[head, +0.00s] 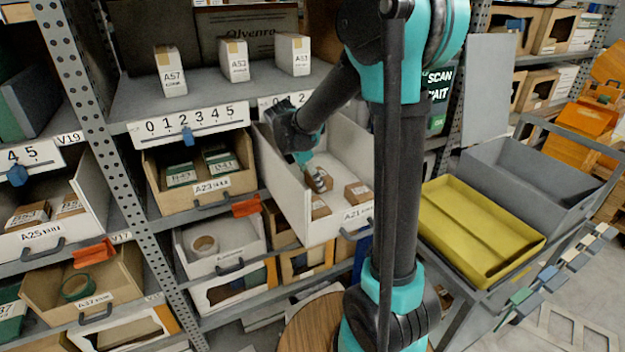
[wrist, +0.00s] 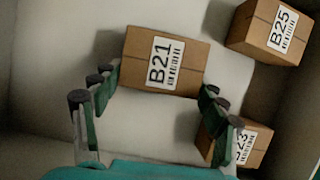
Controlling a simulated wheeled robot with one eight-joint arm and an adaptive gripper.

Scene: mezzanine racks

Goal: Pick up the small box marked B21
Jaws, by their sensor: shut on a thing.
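The small brown box marked B21 (wrist: 190,68) lies between the two fingers of my gripper (wrist: 157,84) in the wrist view, its label facing the camera. My gripper is shut on it, one finger at each side. In the head view my gripper (head: 317,179) reaches down into the white bin labelled A21 (head: 278,182), pulled out from the rack. There the held box is mostly hidden by the fingers. Whether it touches the bin floor I cannot tell.
Beside it in the bin are a box marked B25 (wrist: 274,32) and a box ending in 23 (wrist: 245,142), close to the right finger. The bin walls stand close around. A yellow tray (head: 480,228) and a grey tote (head: 520,170) stand at right.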

